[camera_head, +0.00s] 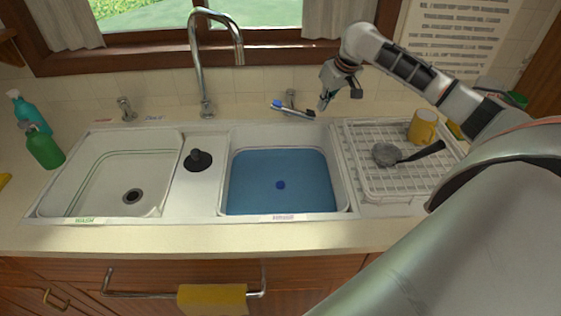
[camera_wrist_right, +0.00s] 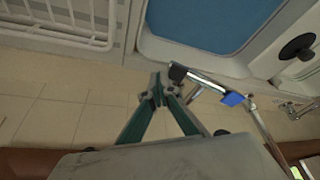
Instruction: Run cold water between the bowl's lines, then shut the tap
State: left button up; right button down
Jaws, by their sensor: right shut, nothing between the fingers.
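The right bowl (camera_head: 238,205) holds blue water (camera_head: 265,165), which also shows in the right wrist view (camera_wrist_right: 205,20). A small dark blue round thing (camera_head: 280,185) shows at its middle. I cannot make out lines on its wall. The chrome tap (camera_head: 203,80) arches up behind the sinks, and no stream shows from its spout. The blue-marked handle (camera_head: 283,108) stands behind the right bowl; its blue mark also shows in the wrist view (camera_wrist_right: 232,99). My right gripper (camera_head: 323,104) is shut and empty just right of this handle. My left gripper is out of view.
The empty left bowl (camera_head: 88,178) has an open drain. A black plunger-like object (camera_head: 198,160) stands between the bowls. A rack (camera_head: 365,198) on the right holds a yellow mug (camera_head: 423,126) and a brush (camera_head: 386,154). Bottles (camera_head: 44,149) stand far left. Another handle (camera_head: 125,108) is behind the left bowl.

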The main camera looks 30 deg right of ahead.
notch_tip(320, 180, up, 6)
jog(key=shift+r, duration=0.25)
dwell(0.4)
jog(key=shift+f, duration=0.1)
dwell(0.4)
